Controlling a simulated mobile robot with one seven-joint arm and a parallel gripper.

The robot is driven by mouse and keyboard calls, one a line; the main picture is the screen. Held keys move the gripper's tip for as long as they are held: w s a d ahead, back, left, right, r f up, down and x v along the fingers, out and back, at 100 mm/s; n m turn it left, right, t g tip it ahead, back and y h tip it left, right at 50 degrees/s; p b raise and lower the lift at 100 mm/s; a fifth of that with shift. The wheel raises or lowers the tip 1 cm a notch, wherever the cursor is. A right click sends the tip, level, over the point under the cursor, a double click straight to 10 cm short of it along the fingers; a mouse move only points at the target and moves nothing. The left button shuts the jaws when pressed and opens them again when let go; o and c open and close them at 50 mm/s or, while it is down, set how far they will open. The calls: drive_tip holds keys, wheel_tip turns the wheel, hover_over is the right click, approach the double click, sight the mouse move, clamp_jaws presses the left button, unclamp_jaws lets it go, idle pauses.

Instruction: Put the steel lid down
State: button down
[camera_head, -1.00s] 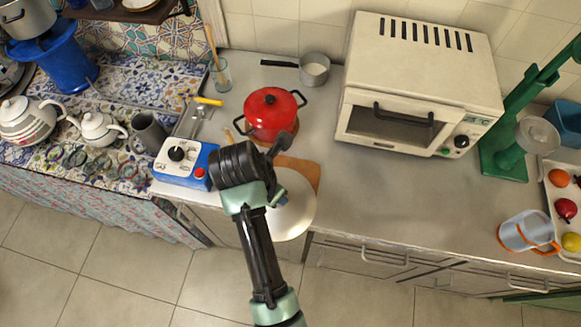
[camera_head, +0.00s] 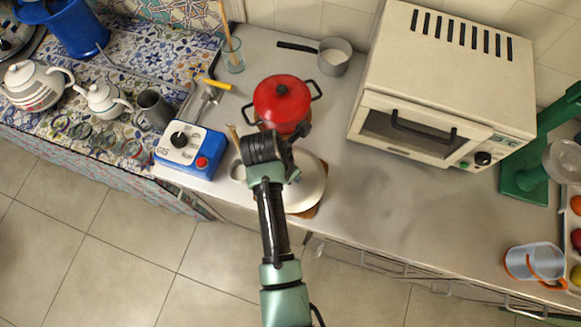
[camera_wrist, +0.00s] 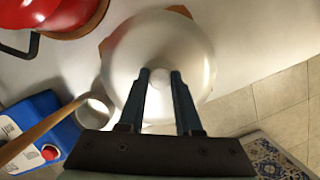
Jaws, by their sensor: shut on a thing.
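The steel lid (camera_head: 309,180) is a round, shiny disc below my gripper at the counter's front edge. In the wrist view the lid (camera_wrist: 190,50) fills the upper middle, with its pale knob (camera_wrist: 159,84) between my fingertips. My gripper (camera_wrist: 160,80) is shut on the knob. In the head view my wrist (camera_head: 272,160) hides the gripper and part of the lid. Brown edges of a board (camera_wrist: 178,10) show from under the lid; I cannot tell whether the lid touches it.
A red pot (camera_head: 282,103) stands just behind. A blue-and-white scale-like box (camera_head: 190,150) and a small pan with a wooden handle (camera_wrist: 97,108) are at the left. A white oven (camera_head: 440,80) stands at the right. The counter (camera_head: 400,205) before the oven is clear.

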drive_tip(key=shift+f, duration=1)
drive_tip(key=shift+f, duration=0.1)
drive_tip(key=c, duration=0.6)
unclamp_jaws()
